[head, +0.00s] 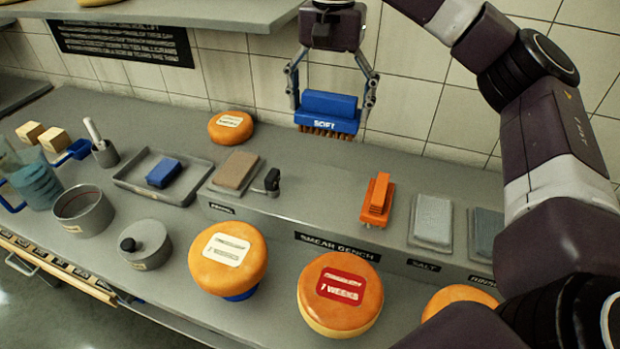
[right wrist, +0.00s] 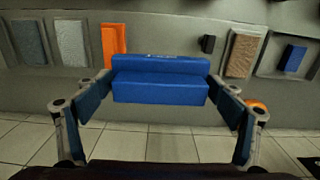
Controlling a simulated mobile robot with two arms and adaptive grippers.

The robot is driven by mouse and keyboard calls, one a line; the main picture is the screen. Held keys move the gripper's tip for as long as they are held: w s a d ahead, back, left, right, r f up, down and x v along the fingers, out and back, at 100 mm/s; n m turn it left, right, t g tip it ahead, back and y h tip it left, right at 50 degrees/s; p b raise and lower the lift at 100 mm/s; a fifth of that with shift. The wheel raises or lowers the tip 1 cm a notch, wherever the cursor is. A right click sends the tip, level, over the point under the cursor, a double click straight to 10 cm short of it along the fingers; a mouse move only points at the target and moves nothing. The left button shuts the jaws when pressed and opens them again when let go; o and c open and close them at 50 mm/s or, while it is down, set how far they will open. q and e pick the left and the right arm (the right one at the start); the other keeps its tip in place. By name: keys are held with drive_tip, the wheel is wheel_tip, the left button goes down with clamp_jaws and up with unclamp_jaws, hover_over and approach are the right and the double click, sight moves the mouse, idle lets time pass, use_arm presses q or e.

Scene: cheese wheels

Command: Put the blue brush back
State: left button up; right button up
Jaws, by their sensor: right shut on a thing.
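The blue brush (head: 328,110) has brown bristles pointing down and the word "SOFT" on its side. My right gripper (head: 330,95) is shut on it and holds it up in front of the tiled wall, above the back of the counter. In the right wrist view the brush (right wrist: 160,80) sits between the two fingers (right wrist: 160,95). An orange brush (head: 376,198) rests on the raised bench below and to the right of the blue one. My left gripper is not in view.
A grey tray (head: 135,185) with a blue block (head: 163,173) lies left of a tan pad (head: 237,170). An orange cheese wheel (head: 230,126) sits at the back. Pale pads (head: 433,220) lie right.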

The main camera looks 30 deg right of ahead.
drive_tip(key=shift+w+d, duration=0.15)
drive_tip(key=shift+w, duration=0.1)
drive_tip(key=f, duration=1.9)
drive_tip(key=shift+s, duration=0.3)
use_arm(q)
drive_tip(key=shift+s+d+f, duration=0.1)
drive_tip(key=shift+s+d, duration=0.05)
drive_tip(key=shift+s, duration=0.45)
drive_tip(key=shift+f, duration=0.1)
use_arm(e)
drive_tip(key=shift+f, duration=0.15)
drive_tip(key=shift+f+b, duration=0.15)
drive_tip(key=shift+b, duration=0.15)
drive_tip(key=o, duration=1)
